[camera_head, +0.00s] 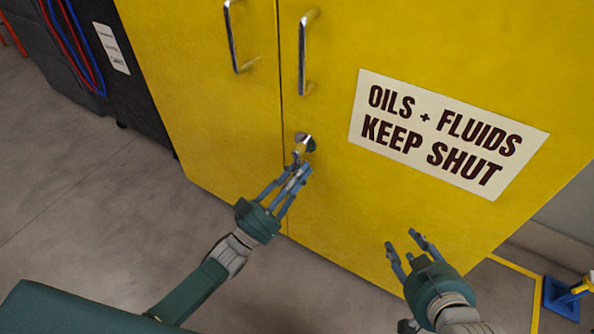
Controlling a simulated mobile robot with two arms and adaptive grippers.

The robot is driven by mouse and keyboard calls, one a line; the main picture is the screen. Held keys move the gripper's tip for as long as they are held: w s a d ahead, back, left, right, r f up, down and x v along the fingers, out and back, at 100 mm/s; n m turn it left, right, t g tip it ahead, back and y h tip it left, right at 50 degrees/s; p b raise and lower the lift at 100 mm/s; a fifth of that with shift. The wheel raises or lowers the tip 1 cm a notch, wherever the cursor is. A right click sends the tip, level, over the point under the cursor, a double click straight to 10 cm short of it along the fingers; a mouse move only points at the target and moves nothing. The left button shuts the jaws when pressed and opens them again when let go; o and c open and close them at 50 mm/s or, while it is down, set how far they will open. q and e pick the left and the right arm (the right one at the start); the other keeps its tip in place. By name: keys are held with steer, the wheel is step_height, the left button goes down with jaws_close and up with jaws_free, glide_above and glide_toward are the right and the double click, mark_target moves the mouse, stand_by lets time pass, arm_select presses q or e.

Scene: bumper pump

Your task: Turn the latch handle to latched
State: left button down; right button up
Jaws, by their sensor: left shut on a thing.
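The yellow cabinet (450,70) stands in front of me with its two doors closed together at a vertical seam. The latch handle (301,147) sits low beside the seam, on the right door, with a round metal base and a short lever. My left gripper (300,168) is at the latch handle, its fingers shut on the lever, which they partly hide. The exact angle of the lever is hard to tell. My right gripper (402,243) is open and empty in front of the lower right door, apart from the latch.
Two metal pull handles (304,52) (232,36) are above the latch. A sign (447,132) is on the right door. A dark cabinet with red and blue hoses (75,50) stands at left. A blue stand (562,298) is at lower right. The grey floor at left is clear.

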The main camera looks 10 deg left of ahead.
arm_select(q)
steer(key=shift+f, duration=0.1)
steer(key=c, duration=1.5)
jaws_free()
steer(key=shift+c, duration=0.2)
steer(key=shift+s, duration=0.1)
steer(key=v, duration=1.2)
